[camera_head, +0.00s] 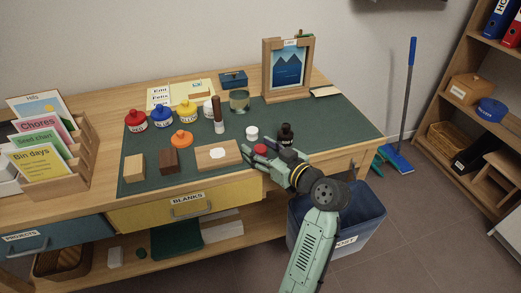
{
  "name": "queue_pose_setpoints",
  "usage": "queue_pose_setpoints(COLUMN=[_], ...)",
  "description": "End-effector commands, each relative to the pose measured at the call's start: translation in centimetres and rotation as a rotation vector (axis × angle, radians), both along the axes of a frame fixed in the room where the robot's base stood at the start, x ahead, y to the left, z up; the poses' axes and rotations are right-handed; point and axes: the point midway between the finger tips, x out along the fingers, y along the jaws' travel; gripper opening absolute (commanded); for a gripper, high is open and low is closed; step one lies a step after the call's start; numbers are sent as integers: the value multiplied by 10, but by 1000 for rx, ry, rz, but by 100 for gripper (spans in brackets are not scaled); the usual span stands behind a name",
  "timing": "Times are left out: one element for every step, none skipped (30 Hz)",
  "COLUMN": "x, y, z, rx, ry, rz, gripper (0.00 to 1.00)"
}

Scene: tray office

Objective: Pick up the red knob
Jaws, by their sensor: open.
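A small round red thing (260,149), which looks like the red knob, is low on the green mat (330,118) near the front right of the desk. My gripper (250,157) reaches in from the lower right, with its fingers pointing left. It is open, with the red thing right at its fingers. I cannot tell whether they touch it or whether it is between them. Part of the red thing is hidden by my gripper.
Paint bottles (162,116) stand further back. A blue bin (365,222) is below the desk edge.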

Motion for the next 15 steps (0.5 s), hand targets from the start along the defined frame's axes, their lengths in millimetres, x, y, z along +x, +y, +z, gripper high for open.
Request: queue_pose_setpoints(x=[0, 0, 0, 0, 0, 0, 0, 0, 0, 0, 0, 0, 0, 0, 0], y=[0, 0, 0, 0, 0, 0, 0, 0, 0, 0, 0, 0, 0, 0, 0], z=[0, 0, 0, 0, 0, 0, 0, 0, 0, 0, 0, 0, 0, 0, 0], rx=[0, 0, 0, 0, 0, 0, 0, 0, 0, -1, -1, 0, 0, 0, 0], ry=[0, 0, 0, 0, 0, 0, 0, 0, 0, -1, -1, 0, 0, 0, -1], rz=[0, 0, 0, 0, 0, 0, 0, 0, 0, 0, 0, 0, 0, 1, 1], gripper=[52, 52, 50, 48, 46, 43, 41, 39, 37, 35, 33, 30, 28, 26, 23])
